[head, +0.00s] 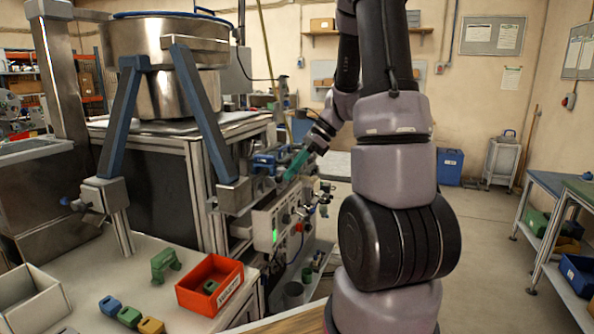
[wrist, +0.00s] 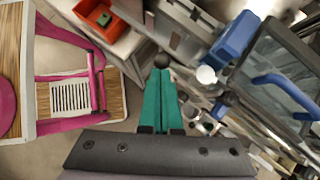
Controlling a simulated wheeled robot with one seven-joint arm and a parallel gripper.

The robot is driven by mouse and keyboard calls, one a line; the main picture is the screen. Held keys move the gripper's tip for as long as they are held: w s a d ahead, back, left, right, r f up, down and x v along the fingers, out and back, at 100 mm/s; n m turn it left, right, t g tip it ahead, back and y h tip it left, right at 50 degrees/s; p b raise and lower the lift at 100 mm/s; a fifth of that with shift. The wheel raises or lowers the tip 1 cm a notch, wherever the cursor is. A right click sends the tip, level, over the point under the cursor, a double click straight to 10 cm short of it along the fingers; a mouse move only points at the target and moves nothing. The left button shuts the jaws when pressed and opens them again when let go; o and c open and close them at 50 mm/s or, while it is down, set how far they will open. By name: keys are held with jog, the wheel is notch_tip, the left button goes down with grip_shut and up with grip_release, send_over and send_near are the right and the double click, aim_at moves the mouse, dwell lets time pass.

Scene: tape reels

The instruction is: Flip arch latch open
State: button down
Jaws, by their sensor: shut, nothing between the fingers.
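My gripper (head: 288,176) is at the front of the machine with its teal fingers together and empty. In the wrist view the fingers (wrist: 161,75) point away from the camera, with a dark round knob (wrist: 162,61) at or just beyond their tips; I cannot tell whether they touch it. A blue part (head: 264,163) sits on the machine's rail beside the fingers in the head view. I cannot tell for certain which part is the arch latch, nor whether it is open. A white round knob (wrist: 206,75) lies right of the fingertips in the wrist view.
A steel bowl (head: 168,45) stands on the machine between blue slanted legs (head: 121,115). A control panel (head: 280,220) is below the fingers. A red bin (head: 210,284), a green arch-shaped piece (head: 165,264) and small coloured blocks are on the front table. Open floor lies right.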

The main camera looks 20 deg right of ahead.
jog(key=shift+a+f, duration=0.1)
jog(key=shift+a, duration=0.3)
